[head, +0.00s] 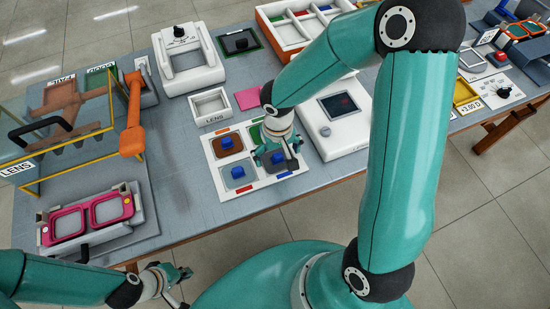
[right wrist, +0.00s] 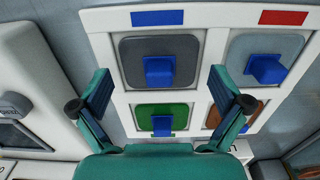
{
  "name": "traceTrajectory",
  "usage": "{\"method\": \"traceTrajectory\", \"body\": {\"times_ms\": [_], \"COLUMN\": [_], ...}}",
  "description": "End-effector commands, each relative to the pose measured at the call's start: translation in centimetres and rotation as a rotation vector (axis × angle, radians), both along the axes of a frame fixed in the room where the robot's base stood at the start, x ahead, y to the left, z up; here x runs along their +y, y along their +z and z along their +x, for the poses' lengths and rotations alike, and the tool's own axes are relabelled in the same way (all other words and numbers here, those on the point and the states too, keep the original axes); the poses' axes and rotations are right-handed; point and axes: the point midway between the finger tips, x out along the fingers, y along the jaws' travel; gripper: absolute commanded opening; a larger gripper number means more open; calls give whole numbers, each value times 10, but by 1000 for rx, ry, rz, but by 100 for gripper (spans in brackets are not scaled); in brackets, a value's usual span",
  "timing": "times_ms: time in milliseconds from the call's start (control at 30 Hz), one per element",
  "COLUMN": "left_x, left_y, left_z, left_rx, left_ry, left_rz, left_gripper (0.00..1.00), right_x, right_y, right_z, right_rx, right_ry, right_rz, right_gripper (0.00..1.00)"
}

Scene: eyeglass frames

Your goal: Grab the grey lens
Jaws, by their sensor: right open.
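The dark grey lens (right wrist: 186,74), with a blue block on it, lies in the white tray (right wrist: 205,20) beside the blue label. A lighter blue-grey lens (right wrist: 288,50) lies beside the red label; it also shows in the head view (head: 230,182). My right gripper (right wrist: 160,85) is open and empty, its fingers spread to either side of the dark grey lens's block in the wrist view. In the head view the right gripper (head: 276,160) is low over that lens and mostly hides it. My left gripper (head: 180,275) hangs off the table's front edge; its jaw opening is unclear.
The same tray holds a green lens (right wrist: 180,112) and a brown lens (head: 228,142). A white device with a dark screen (head: 338,106) stands close right of the tray. Pink frames (head: 90,216) sit on a fixture at left. Bare table lies left of the tray.

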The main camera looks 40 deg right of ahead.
Motion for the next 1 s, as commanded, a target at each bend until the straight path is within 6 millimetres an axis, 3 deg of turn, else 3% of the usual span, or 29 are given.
{"method": "traceTrajectory", "body": {"times_ms": [233, 833, 1000], "left_x": [0, 0, 0], "left_y": [0, 0, 0], "left_z": [0, 0, 0], "left_rx": [0, 0, 0], "left_ry": [0, 0, 0], "left_rz": [0, 0, 0], "left_gripper": [0, 0, 0], "right_x": [0, 0, 1], "right_y": [-2, -2, -3], "right_z": [0, 0, -1], "right_rx": [-1, 1, 3], "right_ry": [1, 1, 2], "right_rz": [1, 0, 1], "right_gripper": [100, 0, 0]}}
